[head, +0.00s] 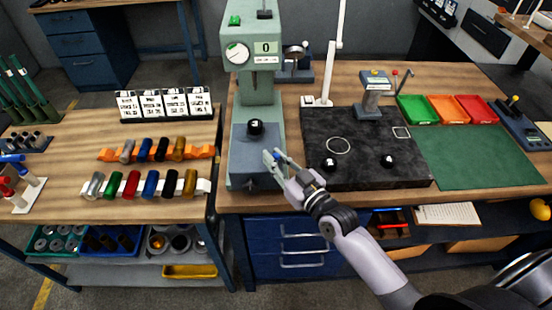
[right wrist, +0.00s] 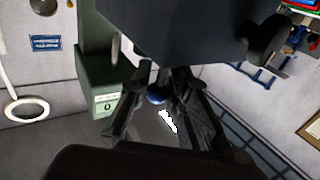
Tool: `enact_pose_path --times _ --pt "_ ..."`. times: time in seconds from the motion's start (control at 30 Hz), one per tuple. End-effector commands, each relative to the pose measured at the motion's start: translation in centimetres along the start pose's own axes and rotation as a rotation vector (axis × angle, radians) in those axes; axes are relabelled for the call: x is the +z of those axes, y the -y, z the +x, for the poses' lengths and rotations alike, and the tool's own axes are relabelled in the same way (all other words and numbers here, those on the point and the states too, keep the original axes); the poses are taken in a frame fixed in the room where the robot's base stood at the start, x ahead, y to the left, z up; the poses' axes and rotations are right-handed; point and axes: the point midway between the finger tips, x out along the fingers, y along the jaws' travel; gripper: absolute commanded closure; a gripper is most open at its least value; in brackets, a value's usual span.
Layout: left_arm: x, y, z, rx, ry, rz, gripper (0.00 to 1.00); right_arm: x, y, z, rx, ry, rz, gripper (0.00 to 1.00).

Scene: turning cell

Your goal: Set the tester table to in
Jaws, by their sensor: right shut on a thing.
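The tester (head: 258,85) is a green column machine with a round dial and a display reading 0. Its grey-blue table (head: 243,165) is at the foot of the column, with a black ball-shaped piece (head: 255,127) on top. My right gripper (head: 273,160) is at the table's right front side. In the right wrist view its fingers (right wrist: 160,105) are closed around a small blue knob (right wrist: 156,96); the green tester body (right wrist: 105,90) shows beside them. The fingers mostly hide the knob in the head view. My left gripper is not in view.
A dark stone plate (head: 375,135) with two black ball-shaped pieces lies right of the tester, near my right arm. Coloured trays (head: 444,108) and a green mat (head: 480,160) lie farther right. Racks of coloured cylinders (head: 145,187) stand on the left bench.

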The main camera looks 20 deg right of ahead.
Motion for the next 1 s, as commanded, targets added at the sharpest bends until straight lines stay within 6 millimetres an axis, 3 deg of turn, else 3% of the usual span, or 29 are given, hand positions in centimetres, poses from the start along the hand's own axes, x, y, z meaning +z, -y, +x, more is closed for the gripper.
enact_pose_path --times 0.4,0.7,0.73,0.9,1.0 --pt "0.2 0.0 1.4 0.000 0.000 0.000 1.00 0.0 -2.6 3.9 -0.001 -0.002 -0.001 1.00" --pt "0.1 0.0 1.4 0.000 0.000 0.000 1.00 0.0 -2.6 4.0 -0.001 0.000 0.001 1.00" --pt "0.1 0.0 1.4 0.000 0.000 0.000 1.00 0.0 -2.6 4.0 -0.001 0.000 0.001 0.83" --pt "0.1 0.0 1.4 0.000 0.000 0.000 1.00 0.0 -2.6 4.0 -0.001 0.000 0.000 0.72" --pt "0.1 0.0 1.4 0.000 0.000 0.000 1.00 0.0 -2.6 4.0 -0.001 0.000 0.000 0.72"
